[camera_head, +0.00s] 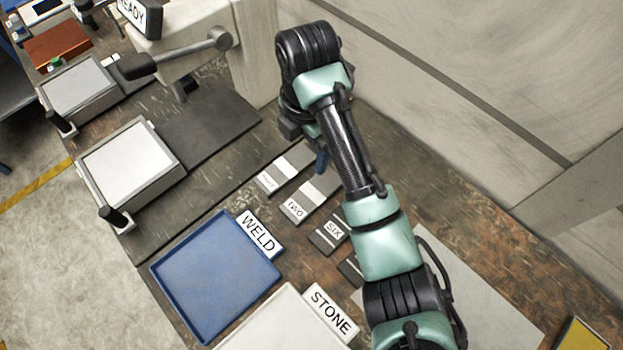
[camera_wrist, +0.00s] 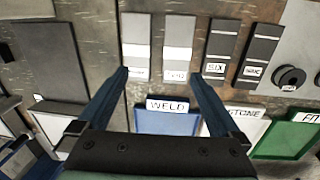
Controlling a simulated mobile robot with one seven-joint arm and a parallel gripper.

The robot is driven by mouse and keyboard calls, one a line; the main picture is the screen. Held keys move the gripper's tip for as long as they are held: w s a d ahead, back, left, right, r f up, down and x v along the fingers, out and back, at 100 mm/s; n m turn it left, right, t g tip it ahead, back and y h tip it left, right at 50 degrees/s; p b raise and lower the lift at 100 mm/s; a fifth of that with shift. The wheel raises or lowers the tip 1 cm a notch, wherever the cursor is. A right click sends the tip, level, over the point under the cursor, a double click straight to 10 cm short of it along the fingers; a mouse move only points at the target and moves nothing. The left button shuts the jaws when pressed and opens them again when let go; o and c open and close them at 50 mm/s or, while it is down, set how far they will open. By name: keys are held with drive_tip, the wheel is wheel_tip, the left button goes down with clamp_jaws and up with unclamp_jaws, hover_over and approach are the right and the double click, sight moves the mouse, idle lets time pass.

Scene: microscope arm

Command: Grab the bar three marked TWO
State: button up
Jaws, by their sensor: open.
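The bar marked TWO (camera_head: 313,190) is a grey bar with a white band and a white label, lying flat on the dark worktop. In the wrist view the bar marked TWO (camera_wrist: 179,45) lies upper centre, its label near the tip of my right finger. My gripper (camera_wrist: 158,76) is open and empty, its blue fingers spread on either side of the labels of the bar marked TWO and its left neighbour. In the head view one blue finger of my gripper (camera_head: 320,163) shows beside the far end of these bars, with my arm hiding part of that area.
A similar grey bar (camera_head: 283,170), label too small to read, lies left of it. A darker bar marked SIX (camera_head: 331,231) and another dark bar (camera_wrist: 260,54) lie to the right. A blue WELD tray (camera_head: 205,283), a STONE tray and a green tray (camera_wrist: 290,137) stand in front.

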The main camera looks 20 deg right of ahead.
wheel_tip(320, 180, down, 2)
drive_tip(key=s+g, duration=0.1)
drive_tip(key=s, duration=0.2)
drive_tip(key=b, duration=0.5)
hover_over(313, 193)
drive_tip(key=shift+n, duration=0.4)
wheel_tip(313, 193, down, 5)
drive_tip(key=shift+s+f, duration=0.1)
drive_tip(key=shift+f, duration=0.05)
drive_tip(key=shift+f+p, duration=0.5)
drive_tip(key=shift+f, duration=2.9)
clamp_jaws()
drive_tip(key=shift+r, duration=0.2)
